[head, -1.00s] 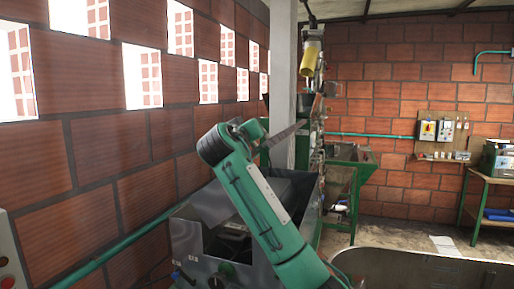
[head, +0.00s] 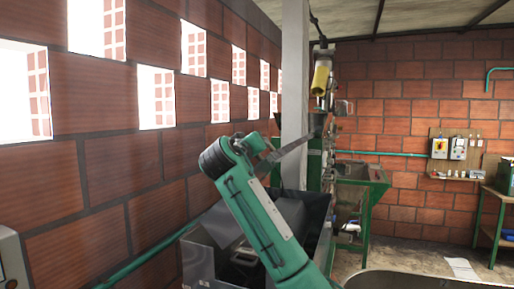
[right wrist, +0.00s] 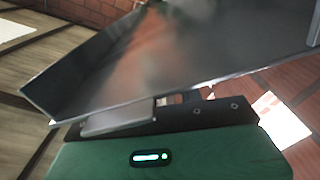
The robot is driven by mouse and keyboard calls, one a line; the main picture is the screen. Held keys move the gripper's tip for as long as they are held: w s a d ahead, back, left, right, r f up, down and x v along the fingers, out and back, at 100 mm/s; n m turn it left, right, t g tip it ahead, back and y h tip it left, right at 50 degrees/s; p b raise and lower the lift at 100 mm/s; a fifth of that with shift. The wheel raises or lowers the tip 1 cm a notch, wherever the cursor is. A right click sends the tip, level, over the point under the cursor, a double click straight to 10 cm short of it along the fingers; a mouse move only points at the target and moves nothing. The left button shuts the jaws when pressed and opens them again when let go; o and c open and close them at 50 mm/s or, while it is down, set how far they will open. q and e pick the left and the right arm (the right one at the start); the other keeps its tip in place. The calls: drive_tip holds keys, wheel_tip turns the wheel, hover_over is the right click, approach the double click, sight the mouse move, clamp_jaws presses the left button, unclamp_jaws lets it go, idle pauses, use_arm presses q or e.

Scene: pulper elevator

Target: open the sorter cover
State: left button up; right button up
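A flat metal panel, which looks like the sorter cover (head: 291,143), shows nearly edge-on in the head view, tilted up to the right beside the black joint of my green right arm. In the right wrist view the same smooth grey panel (right wrist: 190,60) fills the upper middle. My right gripper (right wrist: 150,110) is right at the panel's near edge. A grey finger part shows below that edge, but the fingertips are hidden behind the panel, so its grip is unclear. The sorter's grey metal box (head: 215,245) stands below, partly behind my arm. My left gripper is out of view.
A brick wall with window openings runs along the left, with a green pipe (head: 140,270) low on it. A pale pillar (head: 295,90) stands behind the panel. A green-framed machine (head: 362,180) and a switch board (head: 455,150) are farther back. Floor shows at right.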

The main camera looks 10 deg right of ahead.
drive_tip(key=shift+s+a+b, duration=0.25)
drive_tip(key=shift+s+b, duration=0.25)
drive_tip(key=shift+s, duration=0.1)
drive_tip(key=b+v, duration=0.6)
drive_tip(key=v, duration=0.6)
drive_tip(key=shift+s+a, duration=0.15)
drive_tip(key=shift+a, duration=0.15)
